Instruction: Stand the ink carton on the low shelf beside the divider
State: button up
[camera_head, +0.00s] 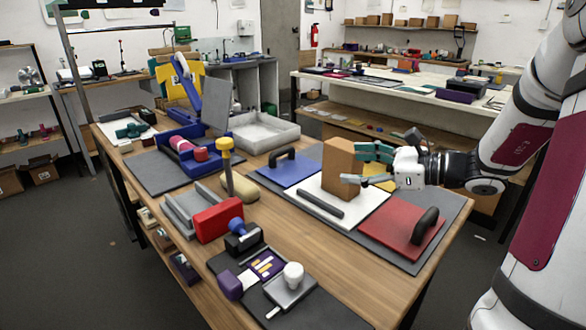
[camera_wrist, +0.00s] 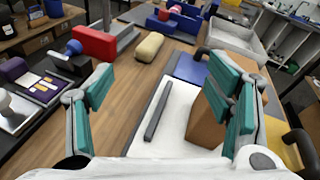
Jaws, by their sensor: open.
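The ink carton, seen as a plain brown box (camera_head: 340,163), stands upright on a thin white board (camera_head: 370,208) on the table. A dark grey bar (camera_head: 319,203), which looks like the divider, lies on that board left of the carton. My gripper (camera_head: 358,164) is open, with its teal fingers at the carton's right side. In the wrist view the carton (camera_wrist: 205,122) shows beside the right finger, which hides part of it. The bar (camera_wrist: 162,116) lies between the spread fingers (camera_wrist: 172,95). I cannot tell whether a finger touches the carton.
A blue board (camera_head: 285,174) with a black handle lies behind left, and a red board (camera_head: 398,230) with a black handle lies in front right. A yellow piece (camera_head: 380,180) sits behind the carton.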

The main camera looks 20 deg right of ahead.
jog(key=d+f+m+t+h+b, duration=0.1)
jog(key=d+f+m+t+h, duration=0.25)
jog(key=d, duration=0.65)
jog(key=m+b, duration=0.1)
jog(key=m, duration=0.1)
send_near(344, 144)
jog(key=w+f, duration=0.2)
jog(key=w, duration=0.3)
jog(key=shift+t, duration=0.35)
jog(key=shift+w+a+r+b, duration=0.15)
jog(key=shift+w+a, duration=0.35)
jog(key=shift+w, duration=0.25)
jog(key=shift+w+a+b, duration=0.15)
jog(key=shift+w+a, duration=0.35)
jog(key=shift+w, duration=0.25)
jog(key=shift+w+a+r+b, duration=0.15)
jog(key=shift+w+a, duration=0.35)
jog(key=shift+w, duration=0.25)
grip_shut()
